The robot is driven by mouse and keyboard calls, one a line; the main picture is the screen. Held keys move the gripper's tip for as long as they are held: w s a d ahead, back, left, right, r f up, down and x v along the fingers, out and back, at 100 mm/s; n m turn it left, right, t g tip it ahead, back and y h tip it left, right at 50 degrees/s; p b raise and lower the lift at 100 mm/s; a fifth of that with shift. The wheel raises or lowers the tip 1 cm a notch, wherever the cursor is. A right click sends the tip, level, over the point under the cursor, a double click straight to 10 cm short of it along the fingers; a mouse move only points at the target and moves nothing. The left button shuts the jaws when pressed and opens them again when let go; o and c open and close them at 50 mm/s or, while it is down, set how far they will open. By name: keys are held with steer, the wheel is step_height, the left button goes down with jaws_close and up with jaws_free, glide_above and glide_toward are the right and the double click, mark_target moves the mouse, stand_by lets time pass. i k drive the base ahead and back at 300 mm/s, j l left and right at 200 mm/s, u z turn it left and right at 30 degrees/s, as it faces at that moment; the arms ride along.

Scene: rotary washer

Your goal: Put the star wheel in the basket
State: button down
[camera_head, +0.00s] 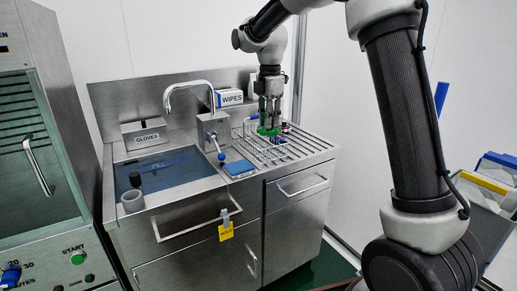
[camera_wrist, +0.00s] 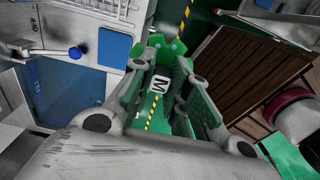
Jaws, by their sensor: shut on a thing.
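My gripper (camera_head: 268,124) is shut on the green star wheel (camera_head: 268,131), over the right part of the steel counter. In the wrist view the green wheel (camera_wrist: 168,50) shows between the fingertips (camera_wrist: 170,58), partly hidden by the fingers. A white tag with a black M (camera_wrist: 160,85) shows between the fingers; I cannot tell what it is fixed to. A wire basket (camera_head: 243,148) stands on the counter below and around the gripper in the head view. I cannot tell whether the wheel is inside its rim or above it.
A sink (camera_head: 160,172) with a tap (camera_head: 188,84) lies to the left. A blue pad (camera_head: 239,168) and a blue-knobbed lever (camera_head: 219,150) sit between sink and basket. A wipes box (camera_head: 229,98) stands behind. Blue and yellow bins (camera_head: 490,182) are at far right.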

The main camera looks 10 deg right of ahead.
mark_target(251, 141)
steer(key=i, duration=1)
